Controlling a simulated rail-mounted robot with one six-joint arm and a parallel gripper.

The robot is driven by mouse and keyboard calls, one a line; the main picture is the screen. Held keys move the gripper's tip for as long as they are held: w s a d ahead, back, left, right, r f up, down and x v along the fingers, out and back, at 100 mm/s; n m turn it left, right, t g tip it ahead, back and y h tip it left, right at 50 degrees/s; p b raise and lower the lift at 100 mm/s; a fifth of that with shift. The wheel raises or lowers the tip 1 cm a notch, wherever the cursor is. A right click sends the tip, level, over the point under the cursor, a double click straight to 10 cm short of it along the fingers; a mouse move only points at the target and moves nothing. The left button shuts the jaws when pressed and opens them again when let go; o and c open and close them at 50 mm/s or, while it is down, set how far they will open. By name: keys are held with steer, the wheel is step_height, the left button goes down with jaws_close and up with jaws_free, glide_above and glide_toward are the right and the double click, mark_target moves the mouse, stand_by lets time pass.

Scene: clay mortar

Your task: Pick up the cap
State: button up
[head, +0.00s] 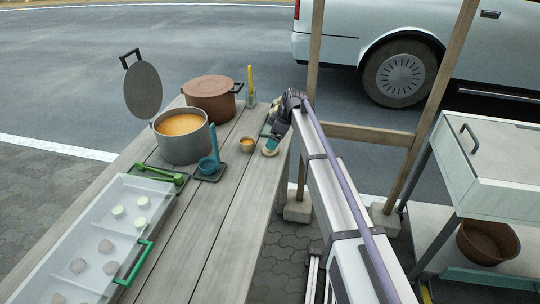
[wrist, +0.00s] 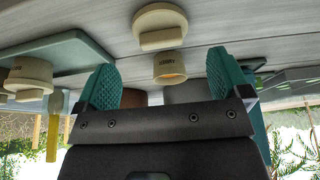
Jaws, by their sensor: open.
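My gripper (head: 271,134) hangs low over the right edge of the wooden table. In the wrist view its teal fingers (wrist: 161,62) are spread, with nothing held between them. A round cream piece with a raised bar (wrist: 160,24), which looks like the cap, lies beyond the fingertips. It seems to be the pale disc (head: 270,148) just below my gripper in the head view. A small cream cup with an orange inside (wrist: 170,70) shows between the fingers, farther off; it appears left of my gripper in the head view (head: 247,145).
Another cream piece (wrist: 29,74) sits by a green-grey board (wrist: 62,47). Left on the table are a steel pot of orange soup (head: 182,125), a brown lidded pot (head: 210,84), a teal ladle (head: 211,160) and a pale tray (head: 45,240). A wooden post (head: 314,45) stands behind my arm.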

steer(key=b+x, duration=0.4)
steer(key=x, duration=0.1)
steer(key=shift+s+d+f+b, duration=0.1)
steer(key=shift+d+b, duration=0.2)
steer(key=shift+a+f, duration=0.15)
steer(key=shift+r, duration=0.25)
steer(key=c, duration=1)
steer(key=shift+o, duration=0.2)
